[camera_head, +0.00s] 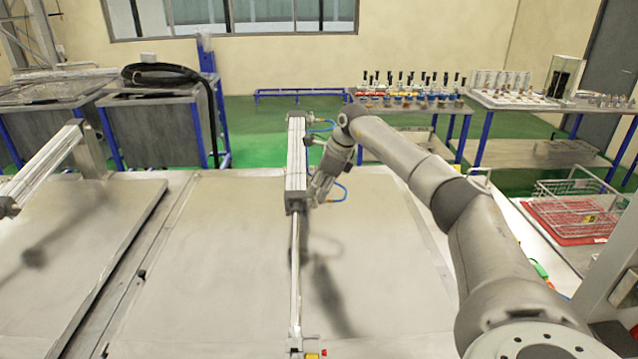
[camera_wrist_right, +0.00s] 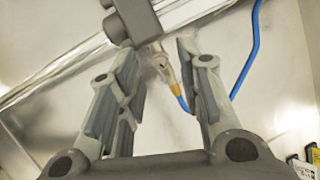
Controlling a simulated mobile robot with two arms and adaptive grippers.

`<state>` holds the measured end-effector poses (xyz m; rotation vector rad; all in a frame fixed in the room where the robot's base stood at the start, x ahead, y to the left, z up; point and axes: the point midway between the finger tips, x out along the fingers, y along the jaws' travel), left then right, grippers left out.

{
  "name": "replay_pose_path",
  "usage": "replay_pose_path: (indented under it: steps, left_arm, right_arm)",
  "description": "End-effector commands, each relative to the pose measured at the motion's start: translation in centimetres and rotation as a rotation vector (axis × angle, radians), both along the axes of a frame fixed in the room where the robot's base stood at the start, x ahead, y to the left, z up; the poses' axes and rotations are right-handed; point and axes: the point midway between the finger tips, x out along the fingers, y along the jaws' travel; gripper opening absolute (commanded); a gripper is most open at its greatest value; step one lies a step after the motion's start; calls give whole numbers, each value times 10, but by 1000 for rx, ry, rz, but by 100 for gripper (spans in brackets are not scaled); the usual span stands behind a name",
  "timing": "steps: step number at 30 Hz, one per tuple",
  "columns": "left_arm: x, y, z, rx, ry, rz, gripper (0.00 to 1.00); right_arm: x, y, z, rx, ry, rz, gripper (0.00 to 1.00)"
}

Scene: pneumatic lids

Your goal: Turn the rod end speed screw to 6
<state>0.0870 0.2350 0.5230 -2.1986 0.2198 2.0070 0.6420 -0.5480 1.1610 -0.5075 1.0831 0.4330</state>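A silver pneumatic cylinder (camera_head: 296,155) lies lengthwise above the metal lid (camera_head: 225,250), its bright rod (camera_head: 295,270) running toward me. My right gripper (camera_head: 318,192) is beside the cylinder's rod end, on its right. In the wrist view my right gripper (camera_wrist_right: 160,62) is open, a finger on each side of a small fitting (camera_wrist_right: 161,66) with an orange-yellow ring (camera_wrist_right: 175,89) and a blue tube (camera_wrist_right: 254,45). The fitting sits against the dark end block (camera_wrist_right: 137,18). I cannot clearly make out the speed screw or its number. My left gripper is not in view.
Another lid (camera_head: 60,270) with its own cylinder (camera_head: 40,165) is at the left. A red tray with a wire basket (camera_head: 575,215) stands at the right. Tables with small parts (camera_head: 410,100) stand at the back right. A blue tube (camera_head: 325,123) also loops off the cylinder's far end.

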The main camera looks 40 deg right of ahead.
Motion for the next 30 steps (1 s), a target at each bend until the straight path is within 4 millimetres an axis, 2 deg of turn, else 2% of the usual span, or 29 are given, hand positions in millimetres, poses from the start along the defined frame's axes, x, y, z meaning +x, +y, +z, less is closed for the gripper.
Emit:
replay_pose_path:
  steps: [11, 19, 30]
  left_arm:
    - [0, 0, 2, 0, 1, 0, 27]
    - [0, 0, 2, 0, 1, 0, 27]
    - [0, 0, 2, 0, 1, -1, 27]
  right_arm:
    - [2, 0, -6, -1, -1, 0, 33]
    - [2, 0, -6, -1, -1, 0, 0]
    - [2, 0, -7, 1, 0, -14, 0]
